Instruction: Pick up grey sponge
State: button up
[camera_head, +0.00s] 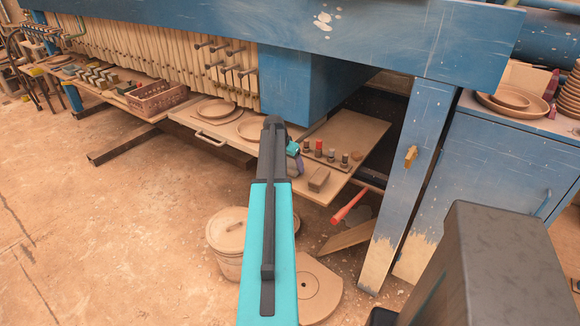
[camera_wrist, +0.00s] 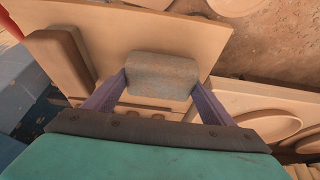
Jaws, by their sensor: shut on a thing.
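The grey sponge (camera_wrist: 162,72) is a worn, rounded block in the wrist view. It sits between the two purple fingers of my gripper (camera_wrist: 162,83), which touch its left and right sides. My gripper is shut on it, above or on the wooden board (camera_wrist: 115,32); I cannot tell whether it is clear of the board. In the head view my gripper (camera_head: 298,163) is at the board (camera_head: 350,133), partly behind my arm, and I cannot make out the sponge there.
A brown block (camera_head: 319,179) lies on the board near a rack of knobs (camera_head: 332,158). Round plates (camera_head: 216,110) are on a board to the left. A blue post (camera_head: 410,165) stands to the right. A lidded bucket (camera_head: 228,235) and red-handled tool (camera_head: 350,205) are below.

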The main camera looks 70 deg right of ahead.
notch_tip(320, 180, up, 2)
jog(key=shift+r+b, duration=0.15)
jog(key=shift+b, duration=0.25)
jog(key=shift+s+a+r, duration=0.15)
jog(key=shift+a, duration=0.15)
jog(key=s+a+b, duration=0.1)
jog(key=s+a, duration=0.1)
jog(key=a, duration=0.5)
jog(key=s+a+r+b, duration=0.1)
jog(key=s+a+b, duration=0.1)
jog(key=a, duration=0.5)
jog(key=shift+s+a+r, duration=0.25)
jog(key=shift+s, duration=0.4)
